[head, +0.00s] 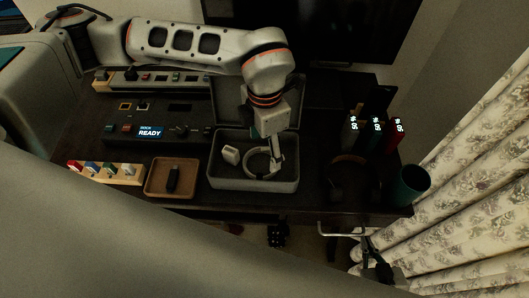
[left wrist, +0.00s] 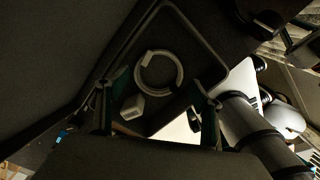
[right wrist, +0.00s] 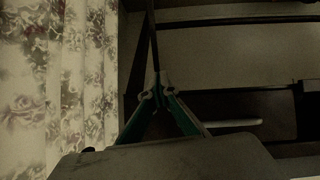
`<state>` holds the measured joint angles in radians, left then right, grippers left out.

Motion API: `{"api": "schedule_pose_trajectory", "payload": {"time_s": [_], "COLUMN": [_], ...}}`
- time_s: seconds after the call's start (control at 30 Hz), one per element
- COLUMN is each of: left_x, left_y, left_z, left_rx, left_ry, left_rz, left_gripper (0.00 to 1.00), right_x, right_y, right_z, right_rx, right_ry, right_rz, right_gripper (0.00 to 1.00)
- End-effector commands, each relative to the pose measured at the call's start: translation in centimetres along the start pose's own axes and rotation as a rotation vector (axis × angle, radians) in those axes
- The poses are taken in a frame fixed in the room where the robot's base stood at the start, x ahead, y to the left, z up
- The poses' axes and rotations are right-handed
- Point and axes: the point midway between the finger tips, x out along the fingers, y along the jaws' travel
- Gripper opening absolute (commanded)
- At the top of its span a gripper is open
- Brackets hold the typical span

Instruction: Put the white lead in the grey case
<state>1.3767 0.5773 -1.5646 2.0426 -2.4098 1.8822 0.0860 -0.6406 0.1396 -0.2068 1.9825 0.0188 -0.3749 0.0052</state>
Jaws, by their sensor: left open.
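The white lead (head: 258,162) is a coiled ring lying inside the open grey case (head: 255,186). It also shows in the left wrist view (left wrist: 181,78), between and beyond the fingers. My left gripper (head: 268,150) reaches down into the case from above. Its fingers are spread apart in the left wrist view (left wrist: 160,100), with nothing held between them; part of the ring is hidden behind it in the head view. My right gripper (right wrist: 158,95) has its fingertips together, with nothing seen in them, low by the table's front right.
A white plug block (head: 231,155) lies beside the lead in the case. A brown tray (head: 158,192) with a dark item stands to the left. Headphones (head: 337,187), upright lit items (head: 376,135) and a teal cup (head: 412,184) stand to the right. The case lid (head: 226,101) is raised behind.

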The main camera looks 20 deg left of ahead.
Motion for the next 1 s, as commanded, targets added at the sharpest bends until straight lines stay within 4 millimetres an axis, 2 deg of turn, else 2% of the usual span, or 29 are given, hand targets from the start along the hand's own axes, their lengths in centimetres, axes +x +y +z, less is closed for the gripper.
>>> {"api": "schedule_pose_trajectory", "payload": {"time_s": [0.03, 0.2, 0.4, 0.6, 1.0], "left_x": [-1.4, -4.7, -7.1, -7.8, -7.8], "left_y": [0.1, 0.1, 0.1, 0.0, 0.0], "left_z": [0.1, 0.1, 0.0, -0.1, -0.1], "left_rx": [0.0, 0.0, -0.001, -0.001, -0.001], "left_ry": [-0.004, -0.003, 0.0, 0.002, 0.001], "left_rz": [0.003, 0.003, 0.001, 0.0, 0.0], "left_gripper": [0.66, 0.66, 0.66, 0.66, 0.66], "right_x": [-0.1, -0.1, -0.2, -0.3, -0.3], "right_y": [0.0, -0.1, -0.2, -0.3, -0.3], "right_z": [-0.1, -0.1, 0.0, 0.1, 0.2], "right_rx": [0.001, 0.003, 0.005, 0.005, 0.004], "right_ry": [0.0, 0.0, -0.002, -0.005, -0.006], "right_rz": [-0.001, -0.003, -0.005, -0.006, -0.006], "right_gripper": [0.0, 0.0, 0.0, 0.0, 0.0]}}
